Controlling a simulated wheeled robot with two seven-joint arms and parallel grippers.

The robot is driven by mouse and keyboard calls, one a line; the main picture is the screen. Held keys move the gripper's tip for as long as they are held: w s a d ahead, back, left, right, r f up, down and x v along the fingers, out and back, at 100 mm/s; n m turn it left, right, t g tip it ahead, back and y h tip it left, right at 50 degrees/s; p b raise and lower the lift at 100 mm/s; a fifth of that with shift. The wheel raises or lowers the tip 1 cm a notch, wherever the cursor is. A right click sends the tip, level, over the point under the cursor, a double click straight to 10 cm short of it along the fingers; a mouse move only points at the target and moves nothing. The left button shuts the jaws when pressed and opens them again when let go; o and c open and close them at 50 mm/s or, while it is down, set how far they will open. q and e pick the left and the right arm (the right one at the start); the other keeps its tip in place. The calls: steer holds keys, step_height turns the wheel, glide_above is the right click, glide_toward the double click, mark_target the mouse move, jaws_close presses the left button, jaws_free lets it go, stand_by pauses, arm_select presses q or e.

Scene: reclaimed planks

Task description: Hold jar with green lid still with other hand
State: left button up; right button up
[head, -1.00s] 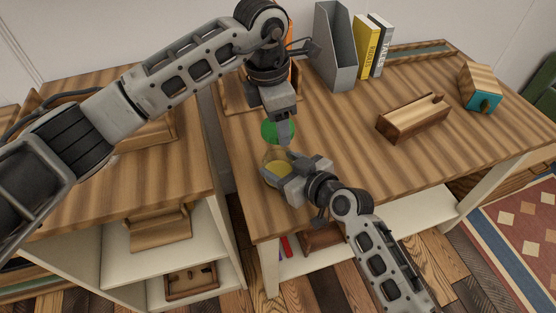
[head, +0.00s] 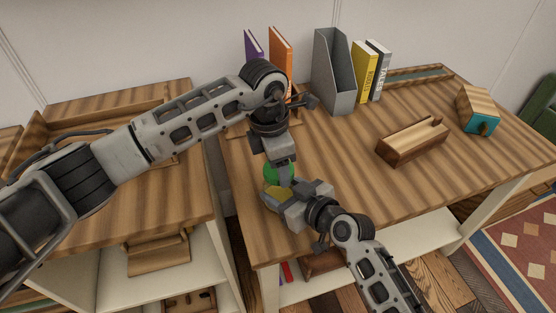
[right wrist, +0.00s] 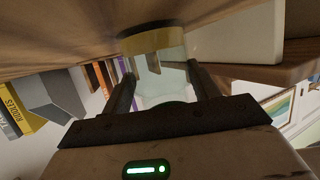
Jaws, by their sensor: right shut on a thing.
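The jar stands on the near left part of the desk; its yellow lower part (head: 274,197) shows in the head view. In the right wrist view its clear glass (right wrist: 158,68) with a yellow band lies between the two fingers. My right gripper (head: 290,205) is shut on the jar from the near right side. The green lid (head: 275,172) is just above the jar, at the fingers of my left gripper (head: 284,178), which points down from above. The fingers and lid hide the jar's mouth, so I cannot tell whether lid and jar touch.
A wooden box (head: 413,140) and a teal-fronted wooden piece (head: 478,108) stand to the right on the desk. A grey file holder (head: 332,72) and yellow and grey books (head: 370,70) stand at the back. The desk's middle is clear. A second wooden unit is at left.

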arm_select(q)
steer(key=shift+f, duration=0.7)
steer(key=shift+f, duration=0.55)
